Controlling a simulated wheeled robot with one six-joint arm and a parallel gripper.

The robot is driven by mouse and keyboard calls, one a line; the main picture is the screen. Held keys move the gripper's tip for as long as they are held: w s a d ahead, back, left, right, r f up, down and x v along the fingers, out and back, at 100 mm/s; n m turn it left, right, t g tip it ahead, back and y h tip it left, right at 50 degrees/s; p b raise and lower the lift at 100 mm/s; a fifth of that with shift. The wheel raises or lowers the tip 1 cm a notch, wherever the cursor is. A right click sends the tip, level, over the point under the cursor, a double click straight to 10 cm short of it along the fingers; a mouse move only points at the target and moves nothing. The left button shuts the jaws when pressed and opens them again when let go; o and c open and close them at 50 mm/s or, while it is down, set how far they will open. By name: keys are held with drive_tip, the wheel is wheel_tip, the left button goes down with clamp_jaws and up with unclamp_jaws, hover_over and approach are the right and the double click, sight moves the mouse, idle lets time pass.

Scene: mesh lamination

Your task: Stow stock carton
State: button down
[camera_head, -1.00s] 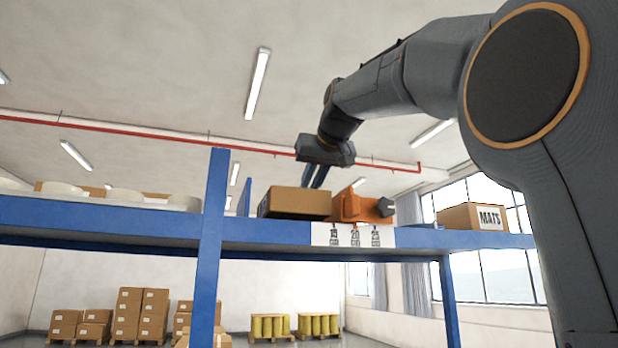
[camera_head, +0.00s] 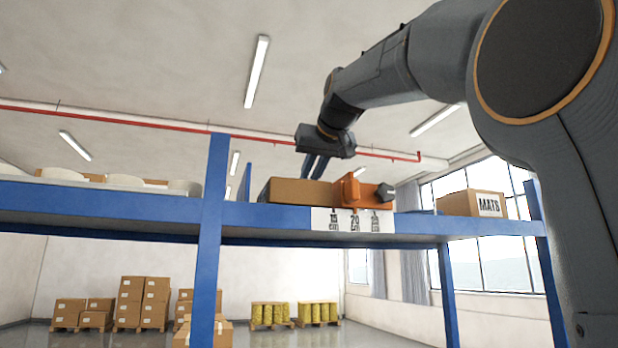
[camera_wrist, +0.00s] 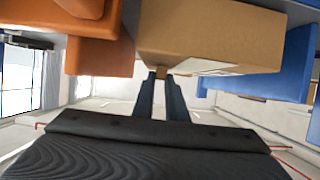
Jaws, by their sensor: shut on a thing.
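The brown stock carton (camera_head: 295,191) is on the upper deck of the blue shelf (camera_head: 262,226), behind its front beam and above the white label strip (camera_head: 352,221). Its right end meets or passes behind an orange object (camera_head: 349,190); I cannot tell whether they touch. My gripper (camera_head: 315,170) reaches down to the carton's top from above. In the wrist view the carton (camera_wrist: 205,35) fills the upper middle, with the two dark fingers (camera_wrist: 161,90) close together at its edge. The fingers are shut on a small part of it; the exact contact is hard to see.
The orange object also shows in the wrist view (camera_wrist: 98,52), close beside the carton. A carton marked MATS (camera_head: 470,204) stands further right on the shelf. A blue upright (camera_head: 211,230) is to the left, with pale round items (camera_head: 125,182) beyond it. Stacked cartons and yellow goods stand on the floor behind.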

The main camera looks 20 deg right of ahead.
drive_tip(key=shift+f, duration=0.15)
drive_tip(key=c, duration=1.7)
unclamp_jaws()
drive_tip(key=shift+f, duration=0.1)
